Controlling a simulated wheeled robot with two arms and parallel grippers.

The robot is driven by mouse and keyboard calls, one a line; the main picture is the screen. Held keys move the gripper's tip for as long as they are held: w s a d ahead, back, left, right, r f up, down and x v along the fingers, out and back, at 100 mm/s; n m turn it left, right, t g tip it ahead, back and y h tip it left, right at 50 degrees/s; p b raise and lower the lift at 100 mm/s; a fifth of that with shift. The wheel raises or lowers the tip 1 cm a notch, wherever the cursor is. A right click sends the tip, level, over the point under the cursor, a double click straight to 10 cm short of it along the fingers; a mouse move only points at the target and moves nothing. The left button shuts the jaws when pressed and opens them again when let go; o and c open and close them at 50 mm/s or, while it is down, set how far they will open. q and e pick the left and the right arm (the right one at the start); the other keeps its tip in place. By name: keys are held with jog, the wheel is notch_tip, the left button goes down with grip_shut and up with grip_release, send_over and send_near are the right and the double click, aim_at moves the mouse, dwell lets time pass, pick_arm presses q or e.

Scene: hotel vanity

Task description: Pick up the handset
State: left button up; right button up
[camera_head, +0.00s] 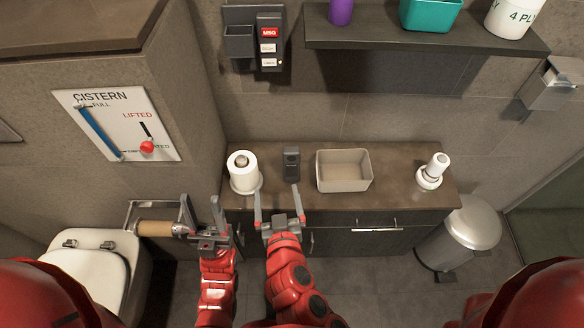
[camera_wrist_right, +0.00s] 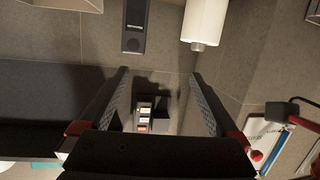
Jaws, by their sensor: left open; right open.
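A dark grey handset (camera_head: 291,164) stands on the brown vanity counter (camera_head: 390,165), between a toilet roll and a beige bin. It also shows near the top of the right wrist view (camera_wrist_right: 134,26). My right gripper (camera_head: 278,193) is open and empty at the counter's front edge, in front of the handset and apart from it. Its open fingers also show in the right wrist view (camera_wrist_right: 160,73), with the handset beyond them. My left gripper (camera_head: 200,199) is open and empty, left of the right one, beside the paper holder.
The white toilet roll (camera_head: 243,172) stands close left of the handset; the beige bin (camera_head: 343,171) is close right. A wall unit (camera_head: 268,45) with a red MSG label hangs above. A dark shelf (camera_head: 420,38) overhangs the back. A paper holder (camera_head: 155,228) sits left of my left gripper.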

jog(key=s+d+m+h, duration=0.1)
jog(key=d+m+h, duration=0.1)
jog(key=d, duration=0.1)
send_near(292, 161)
jog(key=shift+g, duration=0.3)
jog(key=p+x, duration=0.1)
jog(key=x, duration=0.5)
jog(key=shift+w+a, duration=0.1)
jog(key=shift+w, duration=0.15)
jog(key=p+x, duration=0.1)
jog(key=x, duration=0.3)
jog(key=shift+w, duration=0.25)
jog(key=shift+w+f, duration=0.1)
jog(key=shift+w, duration=0.25)
grip_shut()
